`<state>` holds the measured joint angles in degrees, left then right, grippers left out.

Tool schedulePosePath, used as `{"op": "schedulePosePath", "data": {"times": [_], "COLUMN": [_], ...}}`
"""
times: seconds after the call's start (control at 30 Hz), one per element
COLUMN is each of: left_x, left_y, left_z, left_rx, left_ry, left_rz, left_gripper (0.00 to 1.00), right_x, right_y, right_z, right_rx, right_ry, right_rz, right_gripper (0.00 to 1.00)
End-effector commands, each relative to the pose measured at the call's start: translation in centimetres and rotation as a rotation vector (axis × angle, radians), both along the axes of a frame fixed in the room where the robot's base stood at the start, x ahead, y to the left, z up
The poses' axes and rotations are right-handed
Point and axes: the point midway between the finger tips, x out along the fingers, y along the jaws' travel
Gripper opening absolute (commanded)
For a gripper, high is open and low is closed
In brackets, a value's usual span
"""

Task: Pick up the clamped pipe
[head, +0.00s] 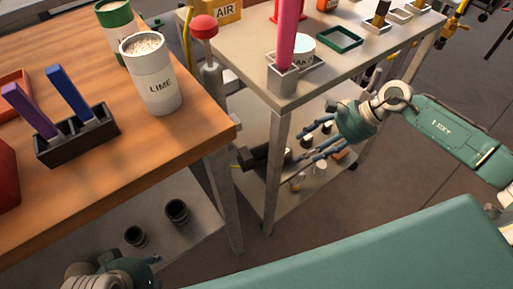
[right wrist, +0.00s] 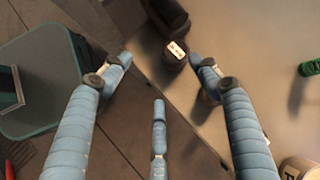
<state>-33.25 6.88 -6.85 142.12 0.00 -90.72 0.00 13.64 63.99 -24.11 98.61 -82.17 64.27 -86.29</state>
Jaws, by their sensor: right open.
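A dark pipe-like piece (head: 262,154) lies on the lower shelf of the grey cart, near its left side; I take it to be the clamped pipe. In the right wrist view a dark cylinder (right wrist: 166,14) with a small dark block bearing a pale label (right wrist: 176,50) shows ahead of the fingers. My right gripper (head: 306,156) reaches in over that shelf from the right. Its blue fingers are spread and empty in the right wrist view (right wrist: 161,72), with the labelled block beyond and between the upper two fingertips. My left gripper is at the lower left edge, mostly cut off (head: 110,274); its fingers are unclear.
The cart's upper shelf (head: 262,80) and front leg (head: 275,170) stand close to my right gripper. Small jars (head: 297,181) sit on the lower shelf. A wooden table (head: 190,130) with a LIME canister (head: 155,85) is at left. Dark cups (head: 177,211) stand below it.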

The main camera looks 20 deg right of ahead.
Motion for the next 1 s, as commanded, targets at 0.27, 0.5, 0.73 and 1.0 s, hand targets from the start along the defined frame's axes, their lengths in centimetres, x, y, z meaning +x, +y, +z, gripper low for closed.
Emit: {"op": "schedulePosePath", "data": {"times": [0.27, 0.5, 0.73, 1.0], "left_x": [0.0, 0.1, 0.1, 0.1], "left_y": [0.0, 0.0, 0.0, 0.0], "left_z": [0.0, 0.0, -0.2, -0.7], "left_rx": [0.000, 0.000, 0.000, 0.000], "left_ry": [-0.002, -0.003, -0.003, -0.003], "left_rz": [0.000, 0.000, 0.000, 0.000], "left_gripper": [0.40, 0.40, 0.40, 0.40], "right_x": [2.0, 3.2, 3.6, 4.3], "right_y": [6.0, 9.6, 10.8, 12.9], "right_z": [0.1, 0.1, -0.8, -3.6], "right_rx": [0.005, 0.002, 0.002, 0.002], "right_ry": [-0.003, 0.000, 0.003, 0.002], "right_rz": [0.003, -0.001, -0.002, -0.003], "right_gripper": [0.62, 0.62, 0.62, 0.62]}}
